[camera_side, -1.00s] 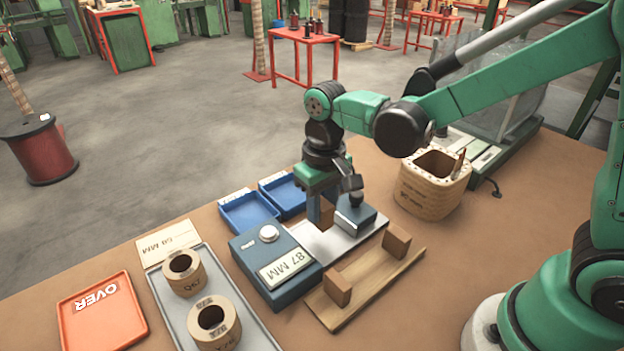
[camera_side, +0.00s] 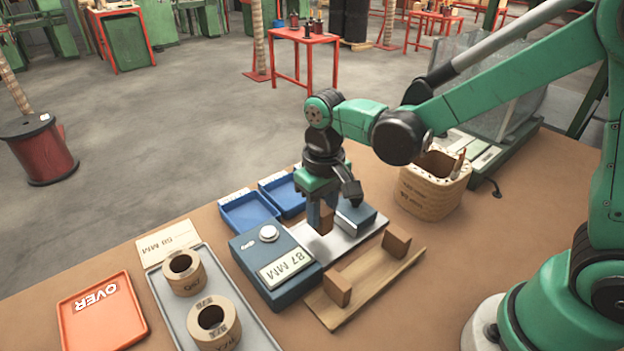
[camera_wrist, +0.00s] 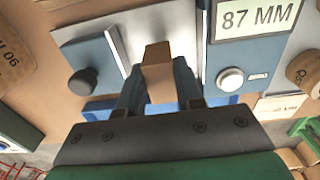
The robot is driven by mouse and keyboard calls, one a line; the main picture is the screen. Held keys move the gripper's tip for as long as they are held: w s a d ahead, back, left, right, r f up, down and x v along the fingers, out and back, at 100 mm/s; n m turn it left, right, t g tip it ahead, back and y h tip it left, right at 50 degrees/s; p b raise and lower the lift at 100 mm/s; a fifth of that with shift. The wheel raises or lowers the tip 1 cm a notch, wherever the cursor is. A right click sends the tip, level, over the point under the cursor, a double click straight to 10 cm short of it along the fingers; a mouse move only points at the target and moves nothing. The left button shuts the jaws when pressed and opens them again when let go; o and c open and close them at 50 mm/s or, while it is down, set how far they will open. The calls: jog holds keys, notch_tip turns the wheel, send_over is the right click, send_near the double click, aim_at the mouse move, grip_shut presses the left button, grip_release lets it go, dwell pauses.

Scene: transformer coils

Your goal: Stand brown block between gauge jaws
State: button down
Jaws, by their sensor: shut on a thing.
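My gripper (camera_side: 321,213) points down over the gauge's bare metal plate (camera_side: 318,250), shut on a brown block (camera_side: 326,221). In the wrist view the block (camera_wrist: 158,72) sits between my two dark blue fingers (camera_wrist: 160,88). In the wrist view that jaw (camera_wrist: 90,62) is left of the block and the gauge body (camera_wrist: 222,60) right. The block's bottom is low over the plate; I cannot tell whether it touches.
A wooden stand (camera_side: 372,287) with two brown end blocks lies in front. A grey tray (camera_side: 258,335) with two coils and an orange "OVER" tray (camera_side: 103,330) are left. Blue bins (camera_side: 249,213) stand behind.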

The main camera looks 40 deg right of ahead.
jog(key=shift+f, duration=1.25)
jog(key=shift+c, duration=2.4)
grip_release()
jog(key=o, duration=0.4)
jog(key=shift+r, duration=0.1)
jog(key=shift+r, duration=3.95)
jog(key=shift+s+d+r+t, duration=0.4)
jog(key=shift+s+d+t, duration=0.5)
jog(key=shift+d+t, duration=0.25)
jog(key=shift+s+d+r+t, duration=0.45)
jog(key=shift+s+d+t, duration=0.5)
jog(key=shift+t, duration=0.3)
jog(key=shift+s+d+r+t, duration=0.4)
jog(key=shift+s+d+t, duration=0.4)
jog(key=shift+d+t, duration=0.4)
